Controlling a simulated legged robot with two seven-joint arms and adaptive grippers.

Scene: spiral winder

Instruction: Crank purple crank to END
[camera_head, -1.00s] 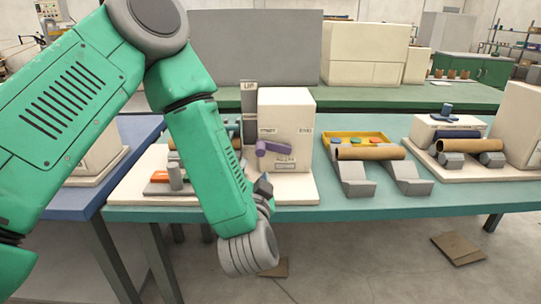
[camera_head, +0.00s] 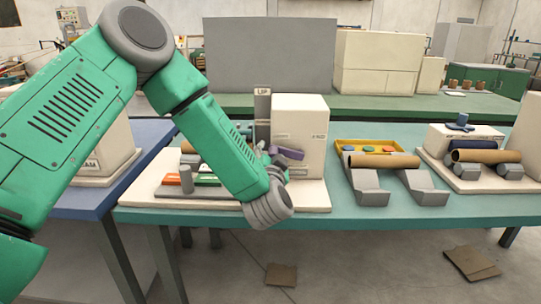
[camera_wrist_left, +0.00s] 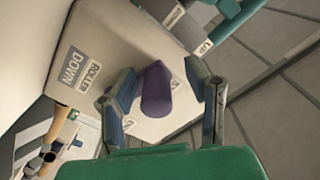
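The purple crank (camera_head: 290,153) is on the front of the white machine box (camera_head: 300,120) on the teal table. A small dark label, apparently END, is at the upper right of that face. In the left wrist view the crank's handle (camera_wrist_left: 155,92) points toward the camera. My left gripper (camera_head: 271,158) is right at the crank, partly hidden by its own wrist in the head view. In the wrist view its two fingers (camera_wrist_left: 162,75) are apart, one on each side of the handle, with gaps visible. My right gripper is not in view.
A grey upright post (camera_head: 262,105) stands left of the box. The wrist view shows ROLLER DOWN labels (camera_wrist_left: 82,72).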

